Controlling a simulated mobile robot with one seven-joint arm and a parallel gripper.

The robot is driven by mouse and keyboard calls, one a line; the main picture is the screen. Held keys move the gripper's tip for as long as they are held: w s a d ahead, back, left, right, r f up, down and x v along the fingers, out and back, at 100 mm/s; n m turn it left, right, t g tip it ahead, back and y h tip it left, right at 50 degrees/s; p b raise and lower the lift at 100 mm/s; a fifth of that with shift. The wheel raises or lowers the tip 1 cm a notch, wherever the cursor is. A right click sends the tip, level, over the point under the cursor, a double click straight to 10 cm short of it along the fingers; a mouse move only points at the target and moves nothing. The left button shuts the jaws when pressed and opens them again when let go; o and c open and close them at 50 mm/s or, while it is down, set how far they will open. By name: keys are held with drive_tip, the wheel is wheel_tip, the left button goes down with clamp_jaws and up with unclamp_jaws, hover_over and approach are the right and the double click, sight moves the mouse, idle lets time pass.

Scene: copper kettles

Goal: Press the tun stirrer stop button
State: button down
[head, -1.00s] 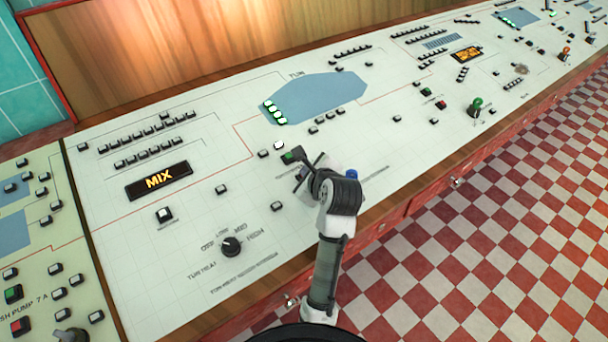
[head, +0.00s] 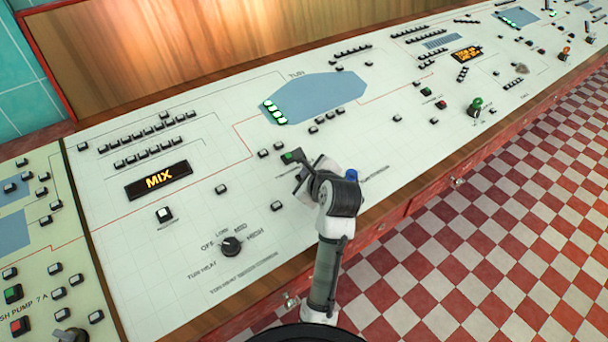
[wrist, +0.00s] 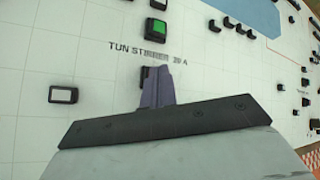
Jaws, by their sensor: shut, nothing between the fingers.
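The label "TUN STIRRER 20 A" (wrist: 148,54) is printed on the white panel in the wrist view. A green button (wrist: 156,27) sits just above it; the same button shows in the head view (head: 290,156). My gripper (wrist: 156,72) is shut and empty, its tip just below the label. A dark-edged button (wrist: 144,74) shows partly at the left of the tip; the fingers cover the rest of it. I cannot see its colour or tell whether the tip touches it. No red stop button is clearly visible beside the label.
A blue tun shape (head: 325,97) with lit green lamps (head: 274,112) lies beyond my gripper. A blue knob (head: 351,175) stands close to the right of my arm. A MIX display (head: 158,180) and a rotary heat knob (head: 232,246) lie to the left.

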drive_tip(key=shift+r, duration=0.15)
drive_tip(key=shift+s+d+r+p, duration=0.1)
drive_tip(key=shift+r+p, duration=0.55)
drive_tip(key=shift+p, duration=0.4)
drive_tip(key=r+p, duration=0.2)
drive_tip(key=p, duration=0.1)
drive_tip(key=shift+s+d+r, duration=0.15)
drive_tip(key=shift+s+r, duration=0.05)
drive_tip(key=shift+r, duration=0.2)
drive_tip(key=shift+s+d+r, duration=0.15)
drive_tip(key=shift+s+r, duration=0.05)
drive_tip(key=shift+r, duration=0.8)
